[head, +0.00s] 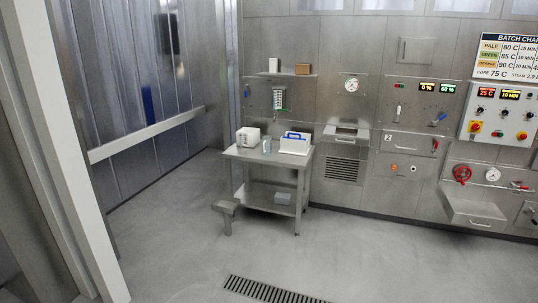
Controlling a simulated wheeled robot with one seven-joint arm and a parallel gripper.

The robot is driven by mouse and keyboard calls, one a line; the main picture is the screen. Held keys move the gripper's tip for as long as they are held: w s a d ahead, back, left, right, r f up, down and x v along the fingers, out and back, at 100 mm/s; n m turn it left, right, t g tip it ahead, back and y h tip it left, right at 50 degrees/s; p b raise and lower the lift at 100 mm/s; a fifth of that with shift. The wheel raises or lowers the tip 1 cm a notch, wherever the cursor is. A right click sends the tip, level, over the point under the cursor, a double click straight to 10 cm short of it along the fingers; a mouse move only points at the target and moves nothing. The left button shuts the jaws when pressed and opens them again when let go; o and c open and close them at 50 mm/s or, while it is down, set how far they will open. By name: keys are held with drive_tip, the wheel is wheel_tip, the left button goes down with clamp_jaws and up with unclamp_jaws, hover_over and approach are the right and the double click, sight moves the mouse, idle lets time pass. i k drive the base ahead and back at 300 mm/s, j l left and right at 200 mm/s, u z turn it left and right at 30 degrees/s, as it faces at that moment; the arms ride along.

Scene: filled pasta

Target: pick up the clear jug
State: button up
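A small grey, partly see-through upright vessel (267,145) stands on the top of a steel table (252,157) by the back wall. It looks like the clear jug, but it is too small to make out a handle or spout. It stands between a white box-shaped device (248,137) on its left and a white holder with a blue handle (294,145) on its right. My gripper is not in view.
A small grey stand (226,208) is at the table's front left. Open floor (190,255) lies before the table, with a drain grate (270,290). Wall panels with controls (462,174) are at right.

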sight(267, 140)
drive_tip(key=i, duration=2.6)
drive_tip(key=i+l+u, duration=0.1)
drive_tip(key=i+u, duration=0.15)
drive_tip(key=i, duration=0.2)
drive_tip(key=i+l+u, duration=0.25)
drive_tip(key=i, duration=0.15)
drive_tip(key=i+l+u, duration=0.25)
drive_tip(key=i, duration=0.15)
drive_tip(key=i+l+u, duration=0.9)
drive_tip(key=i+l, duration=0.05)
